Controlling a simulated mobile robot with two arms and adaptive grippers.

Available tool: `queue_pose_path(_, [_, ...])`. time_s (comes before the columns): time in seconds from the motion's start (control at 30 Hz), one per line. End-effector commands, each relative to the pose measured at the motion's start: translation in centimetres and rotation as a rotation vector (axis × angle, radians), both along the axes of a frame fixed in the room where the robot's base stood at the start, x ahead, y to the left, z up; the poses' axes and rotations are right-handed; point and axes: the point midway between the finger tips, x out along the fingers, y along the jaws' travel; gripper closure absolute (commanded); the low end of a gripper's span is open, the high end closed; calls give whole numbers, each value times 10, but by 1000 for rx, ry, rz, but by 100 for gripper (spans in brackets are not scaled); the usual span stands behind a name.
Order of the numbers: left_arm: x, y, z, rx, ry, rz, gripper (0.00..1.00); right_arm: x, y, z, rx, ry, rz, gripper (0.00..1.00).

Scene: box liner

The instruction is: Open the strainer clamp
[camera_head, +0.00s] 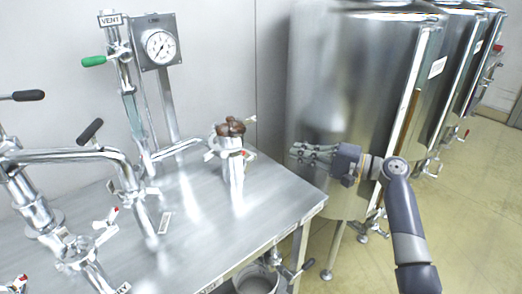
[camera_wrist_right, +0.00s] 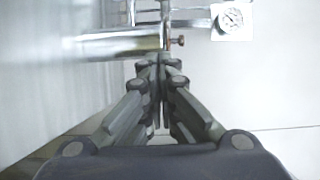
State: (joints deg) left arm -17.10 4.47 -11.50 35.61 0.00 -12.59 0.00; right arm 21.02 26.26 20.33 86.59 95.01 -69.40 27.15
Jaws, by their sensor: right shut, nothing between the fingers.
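An upright steel fitting (camera_head: 236,180) stands on the table near its right end, with brown knobs (camera_head: 232,128) clustered on top. It looks like the strainer with its clamp, but the clamp's state is too small to tell. In the right wrist view, a steel cylinder (camera_wrist_right: 105,42) lies sideways with a small brown knob (camera_wrist_right: 177,41) at its end; it appears to be the same fitting. My right gripper (camera_head: 298,153) is shut and empty, to the right of the fitting and apart from it. Its closed fingers (camera_wrist_right: 158,68) point toward the cylinder. My left gripper is not in view.
A pressure gauge (camera_head: 159,46) on a panel and a green-handled valve (camera_head: 94,61) stand behind. Pipework with black levers (camera_head: 90,131) fills the table's left. Large steel tanks (camera_head: 350,90) stand behind my right arm. A bucket (camera_head: 256,280) sits below the table edge.

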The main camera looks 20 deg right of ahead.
Motion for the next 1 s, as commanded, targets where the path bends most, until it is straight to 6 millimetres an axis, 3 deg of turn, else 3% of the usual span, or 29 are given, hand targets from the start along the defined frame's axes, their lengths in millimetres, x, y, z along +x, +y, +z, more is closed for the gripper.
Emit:
queue_pose_path(0.13, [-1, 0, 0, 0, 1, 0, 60, -1, 0, 9, 28, -8, 21, 100])
queue_pose_path(0.27, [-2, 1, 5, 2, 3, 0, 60, 9, 11, 11, 31, -8, 21, 100])
queue_pose_path(0.67, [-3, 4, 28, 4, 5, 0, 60, 68, 71, 12, 29, -8, 20, 100])
queue_pose_path(1.0, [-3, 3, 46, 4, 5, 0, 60, 46, 102, 8, 24, -7, 18, 100])
